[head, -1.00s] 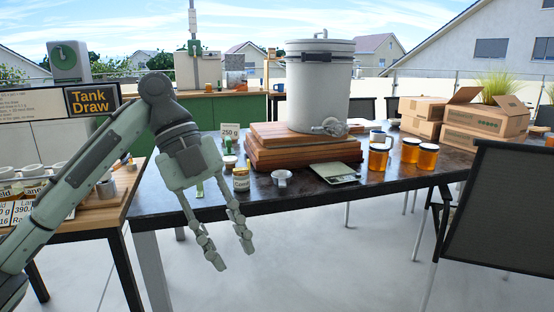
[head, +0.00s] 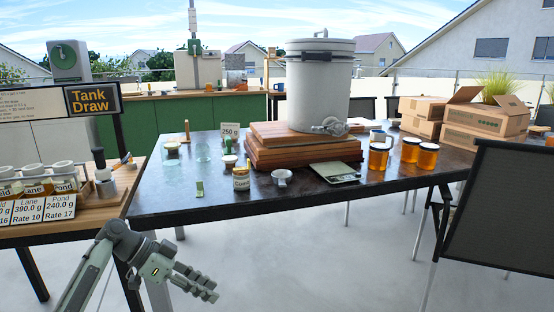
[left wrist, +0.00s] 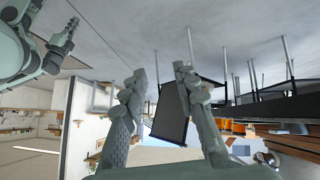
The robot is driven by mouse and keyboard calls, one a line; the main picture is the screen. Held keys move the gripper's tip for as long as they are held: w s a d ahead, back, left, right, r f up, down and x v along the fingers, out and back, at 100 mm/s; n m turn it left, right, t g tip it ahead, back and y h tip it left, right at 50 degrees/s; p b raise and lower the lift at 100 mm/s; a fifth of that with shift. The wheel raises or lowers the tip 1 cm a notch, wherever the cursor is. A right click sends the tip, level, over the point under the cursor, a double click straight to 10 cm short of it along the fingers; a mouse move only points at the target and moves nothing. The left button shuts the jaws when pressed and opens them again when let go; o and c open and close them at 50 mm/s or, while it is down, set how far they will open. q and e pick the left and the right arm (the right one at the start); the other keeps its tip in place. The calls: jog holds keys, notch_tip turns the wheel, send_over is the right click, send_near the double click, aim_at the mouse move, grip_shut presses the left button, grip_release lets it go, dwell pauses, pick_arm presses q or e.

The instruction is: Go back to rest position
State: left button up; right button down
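My left gripper (head: 207,288) is low in the head view, in front of the dark table's left end and below its top. In the left wrist view its two fingers (left wrist: 160,75) stand apart with nothing between them, so it is open and empty. Another of my grippers, seemingly the right one (left wrist: 62,48), shows at the upper left of the left wrist view. Whether that one is open or shut is unclear. It does not show in the head view.
The dark table (head: 220,209) carries a honey tank (head: 318,85), a jar (head: 241,178), a scale (head: 335,172) and amber jars (head: 378,157). A wooden side table (head: 100,215) stands left. A black chair (head: 500,210) is at right. The floor in front is clear.

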pick_arm(q)
jog(key=w+a+f+n+t+y, duration=0.3)
jog(key=w+a+n+t+y, duration=0.15)
jog(key=w+a, duration=0.3)
jog(key=w+a+r+n+t+y, duration=0.2)
jog(key=w+a+r+n+y, duration=0.15)
jog(key=a, duration=0.45)
jog(key=w+a+r+n+t+y, duration=0.3)
jog(key=w+a+n+y, duration=0.15)
jog(key=a, duration=0.35)
jog(key=s+d+f+g, duration=0.2)
jog(key=s+d+f, duration=0.1)
jog(key=s+f, duration=0.85)
jog(key=s+d+f+g, duration=0.25)
jog(key=s+f, duration=0.55)
jog(key=f, duration=0.6)
jog(key=s+d+f+g, duration=0.1)
jog(key=s+f, duration=0.3)
jog(key=s, duration=0.5)
jog(key=s+d+f+g+h, duration=0.1)
jog(key=s+d+f, duration=0.2)
jog(key=s, duration=0.7)
jog(key=s+d+f+m+g+h, duration=0.1)
jog(key=s+d+f+g, duration=0.1)
jog(key=s+f, duration=0.5)
jog(key=s+d, duration=0.1)
jog(key=s, duration=0.1)
jog(key=shift+s+f, duration=0.2)
jog(key=shift+s, duration=0.15)
